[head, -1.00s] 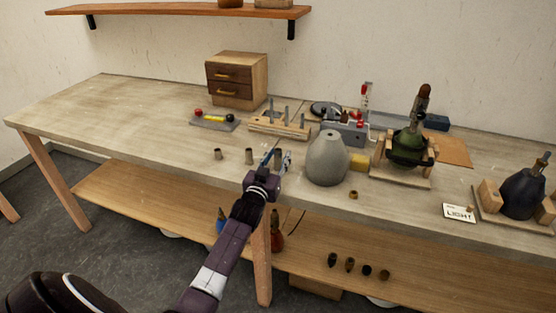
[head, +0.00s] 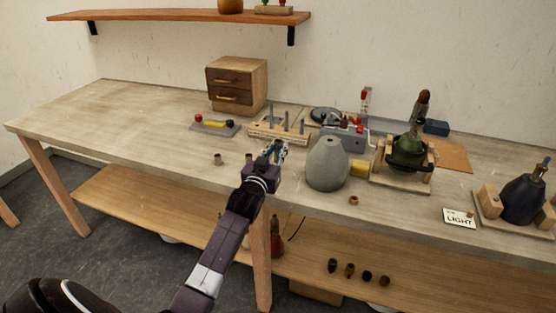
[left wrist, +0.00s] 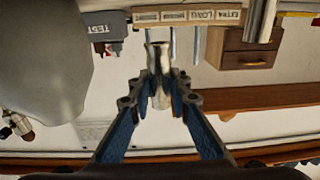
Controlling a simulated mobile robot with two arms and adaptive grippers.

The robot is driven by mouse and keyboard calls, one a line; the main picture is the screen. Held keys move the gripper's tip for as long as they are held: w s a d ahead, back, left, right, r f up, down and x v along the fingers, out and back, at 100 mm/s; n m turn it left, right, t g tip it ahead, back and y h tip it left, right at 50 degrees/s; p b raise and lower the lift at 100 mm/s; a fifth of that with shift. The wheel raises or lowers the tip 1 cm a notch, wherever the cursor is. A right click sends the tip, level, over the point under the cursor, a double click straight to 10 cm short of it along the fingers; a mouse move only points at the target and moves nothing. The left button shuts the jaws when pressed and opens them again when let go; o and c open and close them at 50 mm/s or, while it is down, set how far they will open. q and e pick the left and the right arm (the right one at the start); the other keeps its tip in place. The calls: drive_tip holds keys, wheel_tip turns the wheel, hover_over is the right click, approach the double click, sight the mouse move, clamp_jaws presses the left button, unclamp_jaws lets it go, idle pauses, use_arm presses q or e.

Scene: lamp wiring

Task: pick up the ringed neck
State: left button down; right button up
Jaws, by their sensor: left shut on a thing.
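The ringed neck (left wrist: 159,92) is a pale metallic tube with a flared end, seen between the fingers in the left wrist view. My left gripper (head: 275,150) is shut on it, above the bench near its front edge, left of a grey rounded lamp body. In the left wrist view the two blue fingers (left wrist: 160,98) press on it from both sides. In the head view the neck is mostly hidden by the gripper, and its ring cannot be made out. Another small neck (head: 218,159) stands on the bench to the left. My right gripper is out of view.
The grey lamp body (head: 327,165) stands close on the right. A wooden peg rack (head: 262,133) is behind the gripper. A green lamp in a wooden cradle (head: 402,184) and a LIGHT card (head: 460,218) are further right. The bench's left part is clear.

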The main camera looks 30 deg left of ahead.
use_arm(q)
wheel_tip(320, 180, up, 15)
drive_tip(key=s+d+f+m+h, duration=0.1)
drive_tip(key=s+d+f+h, duration=0.1)
drive_tip(key=s+d+f, duration=0.35)
drive_tip(key=s+d+f+m+h, duration=0.1)
drive_tip(key=s+d+f, duration=0.2)
drive_tip(key=d+f, duration=0.4)
drive_tip(key=s+d+m+h, duration=0.1)
drive_tip(key=s+d, duration=0.5)
drive_tip(key=s, duration=0.2)
drive_tip(key=s+d+h, duration=0.1)
drive_tip(key=s+d, duration=0.5)
drive_tip(key=s, duration=0.2)
drive_tip(key=w+a+y, duration=0.2)
drive_tip(key=w+a, duration=0.7)
drive_tip(key=w, duration=0.5)
drive_tip(key=w+a+r+n+y, duration=0.1)
drive_tip(key=w+a+r, duration=0.4)
drive_tip(key=a+r, duration=0.1)
drive_tip(key=w+a+r+n+y, duration=0.2)
drive_tip(key=w+a+r, duration=0.3)
drive_tip(key=a, duration=0.4)
drive_tip(key=shift+w+a+r, duration=0.25)
drive_tip(key=shift+r, duration=0.3)
